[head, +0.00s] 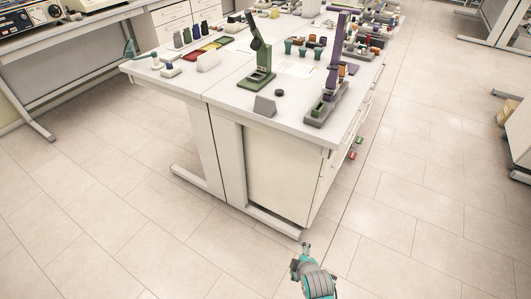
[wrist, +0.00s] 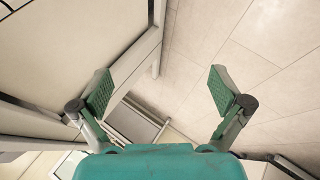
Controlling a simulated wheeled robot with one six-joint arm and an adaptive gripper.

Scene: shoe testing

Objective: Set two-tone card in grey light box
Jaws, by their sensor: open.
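My gripper (wrist: 160,92) is open and empty in the wrist view, its two green ridged pads far apart with floor and table frame behind them. In the head view my teal arm end shows at the bottom, in front of the near corner of the white workbench (head: 228,88) and apart from it. I cannot make out a two-tone card or a grey light box for certain in either view. Small items on the far part of the bench are too small to tell.
A green stand (head: 259,80), a grey wedge (head: 265,106) and a purple device (head: 330,88) stand on the near bench end. A white wedge (head: 208,62) is further left. Another bench with instruments is at upper left. Floor (head: 430,210) to the right is clear.

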